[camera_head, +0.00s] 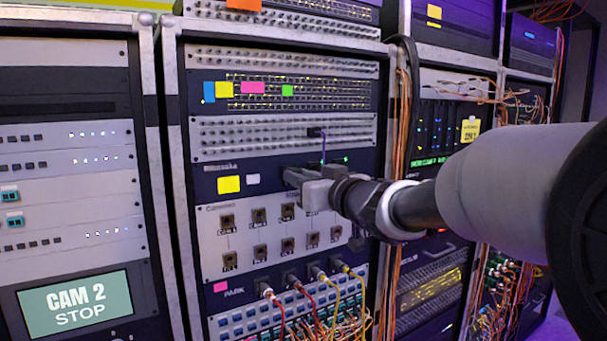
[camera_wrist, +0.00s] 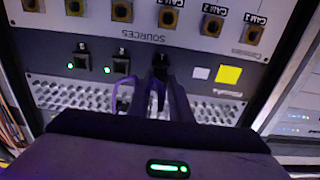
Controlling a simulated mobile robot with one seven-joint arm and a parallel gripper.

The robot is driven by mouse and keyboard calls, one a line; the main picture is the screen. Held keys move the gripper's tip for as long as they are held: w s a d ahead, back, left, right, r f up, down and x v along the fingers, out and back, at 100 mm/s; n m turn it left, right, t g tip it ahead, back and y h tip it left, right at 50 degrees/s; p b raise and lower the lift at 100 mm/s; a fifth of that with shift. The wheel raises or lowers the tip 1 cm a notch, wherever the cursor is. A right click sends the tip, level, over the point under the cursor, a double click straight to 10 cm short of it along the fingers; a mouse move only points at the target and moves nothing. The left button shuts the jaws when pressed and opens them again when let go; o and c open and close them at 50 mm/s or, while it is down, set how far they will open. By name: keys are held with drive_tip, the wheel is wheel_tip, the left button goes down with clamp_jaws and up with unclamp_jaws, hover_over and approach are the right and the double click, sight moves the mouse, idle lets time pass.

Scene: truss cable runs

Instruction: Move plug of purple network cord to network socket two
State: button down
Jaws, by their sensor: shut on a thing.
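My gripper (camera_wrist: 162,82) is shut on a small black plug (camera_wrist: 160,64), pressed up close to a dark panel strip. Whether the plug sits in a socket there I cannot tell. In the head view my gripper (camera_head: 292,178) hides that spot. A purple cord (camera_wrist: 126,82) arches beside the fingers; it also shows in the head view (camera_head: 323,148), running down from a dark plug (camera_head: 316,132) on the grey panel above. Two dark square sockets, one nearer the gripper (camera_wrist: 121,60) and one farther left (camera_wrist: 82,60), each have a green light; their small labels are unreadable.
A yellow note (camera_wrist: 229,75) and a white note (camera_wrist: 201,73) are on the strip to the right in the wrist view. Red and yellow cables (camera_head: 335,295) hang lower down.

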drive_tip(key=shift+p+v, duration=0.35)
drive_tip(key=shift+v, duration=1.7)
